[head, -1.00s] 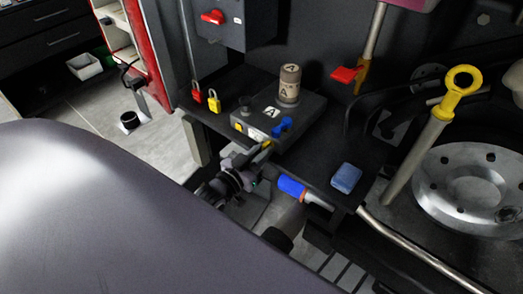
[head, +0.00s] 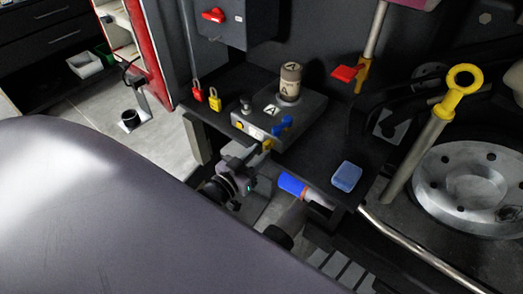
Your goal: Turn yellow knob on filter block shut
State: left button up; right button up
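The grey filter block (head: 300,113) sits on the black bench. A yellow knob (head: 267,144) shows low at its near right face, and a blue knob (head: 283,123) sits just above it. A small yellow part (head: 239,125) is at the block's left end. A beige cylinder marked A (head: 290,80) stands on top. My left gripper (head: 256,152) is at the near side of the block, its tips right beside the yellow knob. The finger gap is too small to make out, and I cannot tell whether they touch the knob. My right gripper is not in view.
A light blue block (head: 346,176) lies on the bench. Red (head: 197,91) and yellow (head: 215,100) padlocks are at the left. A yellow-ringed rod (head: 430,135) stands at the right.

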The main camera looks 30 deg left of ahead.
pick_arm(q)
jog(key=shift+s+a, duration=0.2)
jog(key=shift+s, duration=2.35)
jog(key=shift+d, duration=0.1)
